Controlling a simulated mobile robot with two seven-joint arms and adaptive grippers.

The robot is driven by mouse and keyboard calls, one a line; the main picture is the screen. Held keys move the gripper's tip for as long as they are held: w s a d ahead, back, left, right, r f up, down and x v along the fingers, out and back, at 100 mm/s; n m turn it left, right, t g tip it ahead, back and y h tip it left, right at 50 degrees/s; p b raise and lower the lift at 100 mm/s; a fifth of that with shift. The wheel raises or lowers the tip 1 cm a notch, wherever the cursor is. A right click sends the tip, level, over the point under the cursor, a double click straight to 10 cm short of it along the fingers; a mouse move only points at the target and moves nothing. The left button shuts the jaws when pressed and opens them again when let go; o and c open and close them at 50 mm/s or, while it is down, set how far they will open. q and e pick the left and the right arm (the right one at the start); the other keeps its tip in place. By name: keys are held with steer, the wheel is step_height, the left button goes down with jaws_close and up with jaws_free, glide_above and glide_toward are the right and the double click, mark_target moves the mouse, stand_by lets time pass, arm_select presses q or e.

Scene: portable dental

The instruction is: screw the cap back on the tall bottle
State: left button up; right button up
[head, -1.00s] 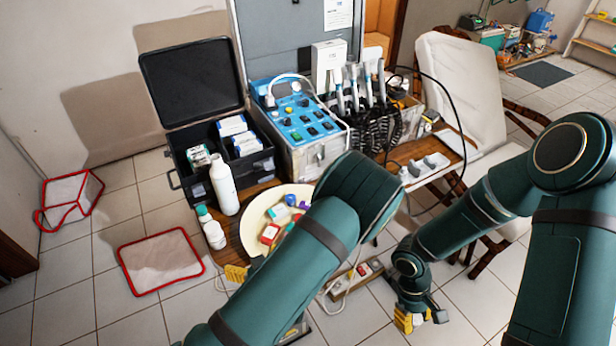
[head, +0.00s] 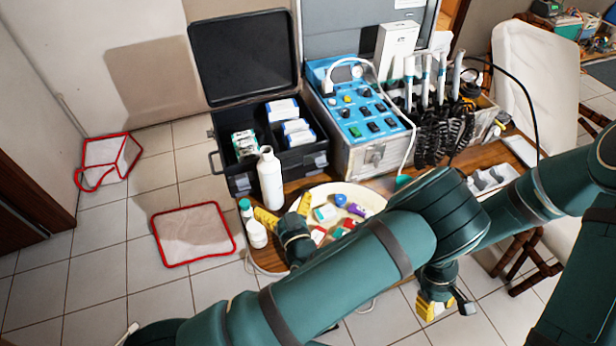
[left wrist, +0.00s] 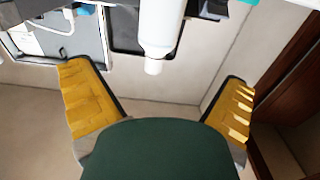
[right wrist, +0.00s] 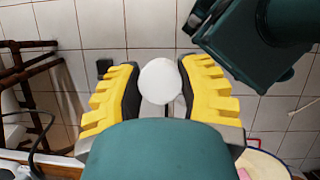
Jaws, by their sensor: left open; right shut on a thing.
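The tall white bottle (head: 271,182) stands upright and uncapped at the left end of the wooden table; its bare neck shows in the left wrist view (left wrist: 154,66). My left gripper (head: 284,213) is open, its yellow fingers spread low in front of the bottle. In the left wrist view (left wrist: 158,100) the bottle lies ahead between the fingers, with no visible contact. My right gripper (head: 437,304) is low at the table's front side. In the right wrist view (right wrist: 160,82) it is shut on a round white cap (right wrist: 161,81).
A small white bottle with green cap (head: 256,233) stands left of my left gripper. A cream tray (head: 372,197) with several small coloured items lies to its right. Behind are an open black case (head: 233,181) and a blue-topped unit (head: 358,110). My left arm hides the table's front.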

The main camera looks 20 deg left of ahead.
mark_target(272, 173)
arm_select(q)
steer(key=x, duration=0.7)
stand_by(0.3)
steer(key=w+a, duration=0.1)
steer(key=w+a+r, duration=0.1)
steer(key=w, duration=0.1)
steer(key=shift+a, duration=0.1)
steer(key=shift+w+a, duration=0.35)
steer(key=shift+w, duration=0.25)
steer(key=c, duration=1.4)
